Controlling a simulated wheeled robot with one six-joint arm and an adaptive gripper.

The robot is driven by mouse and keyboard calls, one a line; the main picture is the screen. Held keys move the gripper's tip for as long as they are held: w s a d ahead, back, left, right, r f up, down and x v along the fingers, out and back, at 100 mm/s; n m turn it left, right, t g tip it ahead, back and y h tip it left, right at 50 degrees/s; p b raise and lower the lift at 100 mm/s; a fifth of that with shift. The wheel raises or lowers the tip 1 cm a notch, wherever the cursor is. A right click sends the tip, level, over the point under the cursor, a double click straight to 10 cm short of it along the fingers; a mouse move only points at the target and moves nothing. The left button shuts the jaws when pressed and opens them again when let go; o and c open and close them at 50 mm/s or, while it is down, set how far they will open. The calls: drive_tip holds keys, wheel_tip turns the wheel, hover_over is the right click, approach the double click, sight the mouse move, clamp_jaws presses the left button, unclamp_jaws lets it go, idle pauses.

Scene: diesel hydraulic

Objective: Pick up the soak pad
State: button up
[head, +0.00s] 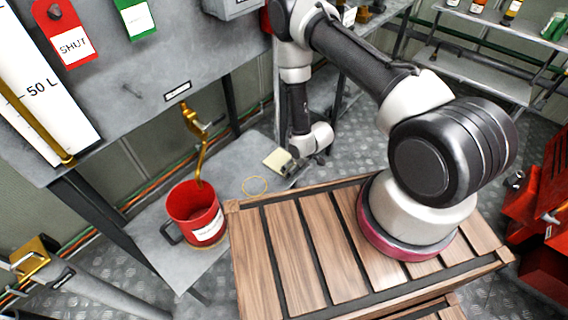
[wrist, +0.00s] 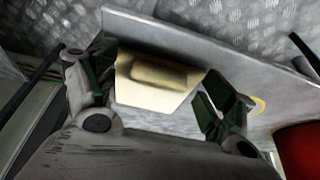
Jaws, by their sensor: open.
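The soak pad (head: 280,160) is a small cream, block-like pad lying on a low grey metal shelf (head: 240,160). My gripper is open, with a finger on each side of the pad and a visible gap on the right. I cannot tell whether the left finger touches it. In the head view my gripper (head: 298,164) is just right of the pad, partly hidden by my wrist.
A red bucket (head: 195,215) stands on the shelf under a brass tap (head: 194,120). A thin yellow ring (head: 255,186) lies between bucket and pad. A grey panel with SHUT tag (head: 70,40) rises behind. A red object (head: 545,210) stands at the right.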

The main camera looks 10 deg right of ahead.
drive_tip(key=shift+w+f, duration=0.1)
drive_tip(key=shift+f, duration=0.05)
drive_tip(key=shift+c, duration=0.2)
drive_tip(key=c, duration=1)
